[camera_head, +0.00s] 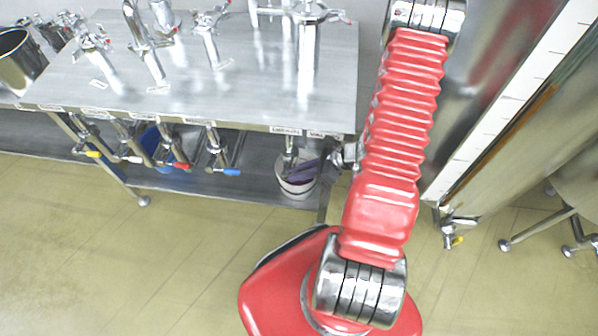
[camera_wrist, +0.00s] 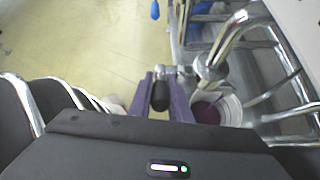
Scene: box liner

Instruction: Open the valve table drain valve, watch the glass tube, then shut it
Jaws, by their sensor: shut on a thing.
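The steel valve table (camera_head: 235,85) is at upper left in the head view. Below its right end, a drain pipe (camera_head: 289,160) drops to a white bucket (camera_head: 297,188). In the wrist view, the bent chrome drain pipe (camera_wrist: 212,65) reaches down to the bucket (camera_wrist: 232,103), which has something dark purple inside. My gripper (camera_wrist: 165,92) has its two purple fingers closed around the black valve handle (camera_wrist: 160,97); its shaft runs to the chrome valve body. I cannot make out the glass tube.
Valves with coloured handles (camera_head: 180,165) hang along the table's front. A lower shelf (camera_head: 245,180) runs beneath. A tall steel tank (camera_head: 540,130) with a white tick-marked strip (camera_head: 500,100) stands at right. The floor (camera_head: 150,265) in front is clear.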

